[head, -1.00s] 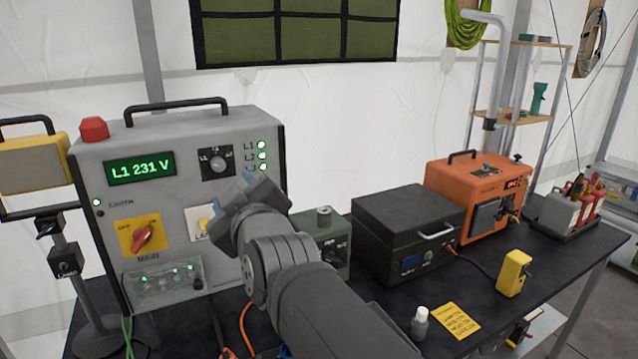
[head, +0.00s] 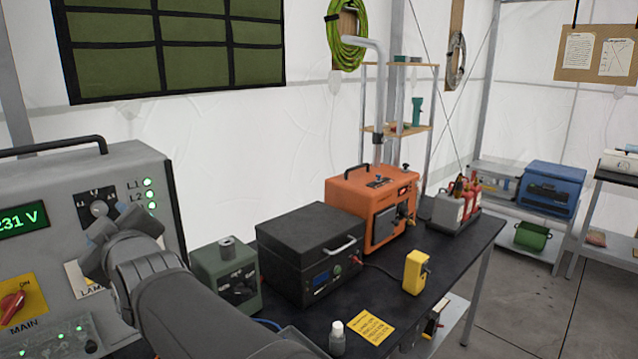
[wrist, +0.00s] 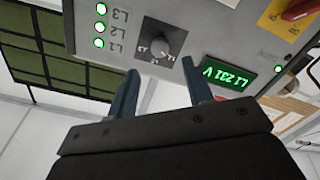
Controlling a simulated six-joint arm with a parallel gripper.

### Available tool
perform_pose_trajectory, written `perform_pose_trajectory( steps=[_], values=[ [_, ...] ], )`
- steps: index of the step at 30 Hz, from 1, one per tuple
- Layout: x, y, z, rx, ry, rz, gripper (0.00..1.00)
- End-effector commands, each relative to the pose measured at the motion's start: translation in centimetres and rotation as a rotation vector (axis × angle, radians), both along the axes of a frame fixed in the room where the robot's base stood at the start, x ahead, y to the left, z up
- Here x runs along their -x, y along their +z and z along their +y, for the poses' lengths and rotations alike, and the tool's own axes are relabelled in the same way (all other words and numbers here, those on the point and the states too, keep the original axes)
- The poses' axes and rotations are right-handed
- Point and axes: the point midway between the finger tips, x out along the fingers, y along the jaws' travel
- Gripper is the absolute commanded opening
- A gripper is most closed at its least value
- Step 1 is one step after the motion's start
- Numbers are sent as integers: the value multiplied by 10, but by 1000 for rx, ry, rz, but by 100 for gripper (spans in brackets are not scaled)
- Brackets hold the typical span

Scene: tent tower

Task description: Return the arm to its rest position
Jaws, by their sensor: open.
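My arm reaches up from the bottom of the head view toward the grey control panel (head: 70,200) at the left. My gripper (wrist: 160,85) shows in the wrist view with its two blue-grey fingers apart and nothing between them. The panel's rotary selector knob (wrist: 162,50) and the green display (wrist: 230,74) lie beyond the fingertips. I cannot tell how far the fingertips are from the panel face. In the head view the wrist hides part of the panel, and the fingers are mostly hidden.
Right of my arm stand a green box (head: 226,275), a black case (head: 305,250) and an orange unit (head: 368,210). A yellow meter (head: 416,272), a small bottle (head: 337,338) and a yellow card (head: 372,327) are on the dark bench (head: 455,245). Shelves are at the far right.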

Motion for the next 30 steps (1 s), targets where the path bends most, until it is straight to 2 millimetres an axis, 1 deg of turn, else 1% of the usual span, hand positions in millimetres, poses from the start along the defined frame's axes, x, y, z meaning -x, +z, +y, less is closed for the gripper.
perform_pose_trajectory(
  steps=[6,13,19,30],
  values=[
    [-21,-1,22,1,0,1,47],
    [-37,-1,38,0,0,0,47],
    [-42,-1,43,-1,0,-1,47],
    [-42,-1,43,-1,0,-1,47]
  ],
)
